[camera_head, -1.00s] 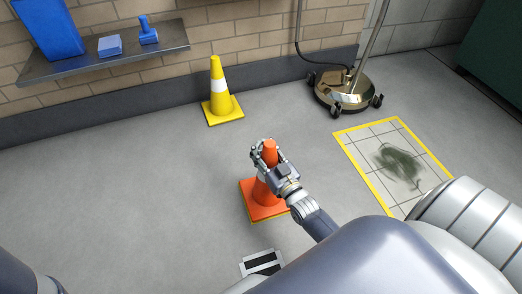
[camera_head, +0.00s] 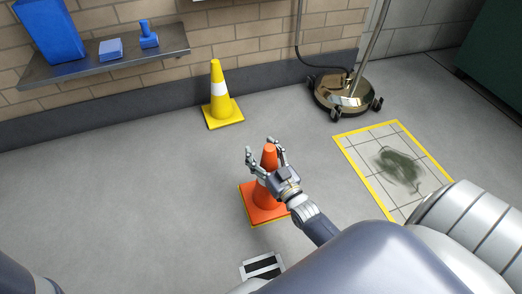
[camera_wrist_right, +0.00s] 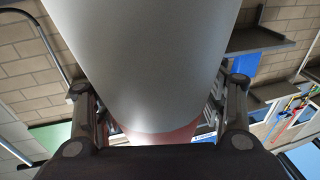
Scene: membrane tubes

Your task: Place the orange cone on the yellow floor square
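The orange cone (camera_head: 258,201), with a square base and a grey-white band, stands upright on the grey floor, left of the yellow-bordered floor square (camera_head: 362,176). The square holds a dark green smudge and no cone. My right gripper (camera_head: 263,149) is open around the cone's upper part, with fingers on either side of it. In the right wrist view the cone's pale band (camera_wrist_right: 145,60) fills the space between the spread fingers of the right gripper (camera_wrist_right: 158,90); contact cannot be told. My left gripper is out of view.
A yellow cone (camera_head: 219,100) stands near the wall. A floor-polisher-like machine (camera_head: 345,92) on casters is behind the square. A wall shelf (camera_head: 120,62) holds blue items. Clear floor separates the orange cone from the square.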

